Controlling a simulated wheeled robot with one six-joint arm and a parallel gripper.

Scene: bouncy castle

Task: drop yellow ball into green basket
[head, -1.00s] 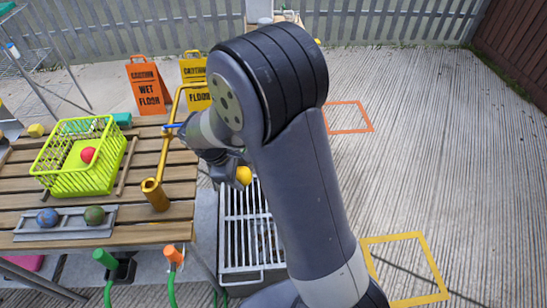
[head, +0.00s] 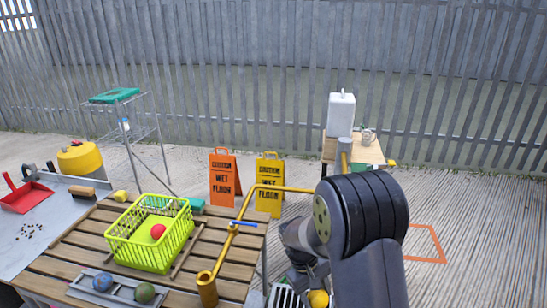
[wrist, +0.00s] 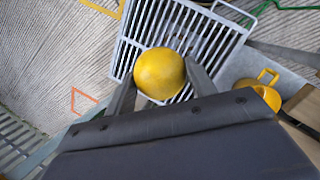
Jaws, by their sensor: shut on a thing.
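The yellow ball (wrist: 160,73) is held between the two fingers of my gripper (wrist: 158,85) in the wrist view, over a metal grate on the ground. In the head view the yellow ball (head: 318,299) shows at the bottom edge, just below my gripper (head: 305,280), to the right of the slatted table. The green basket (head: 150,235) stands upright on that table, left of my gripper and apart from it. A red ball (head: 157,231) lies inside the basket.
A brass pipe with a blue lever (head: 232,245) stands between basket and gripper. A tray with a blue ball (head: 102,281) and a green ball (head: 145,293) lies at the table's front. Orange (head: 224,178) and yellow (head: 269,186) wet-floor signs stand behind.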

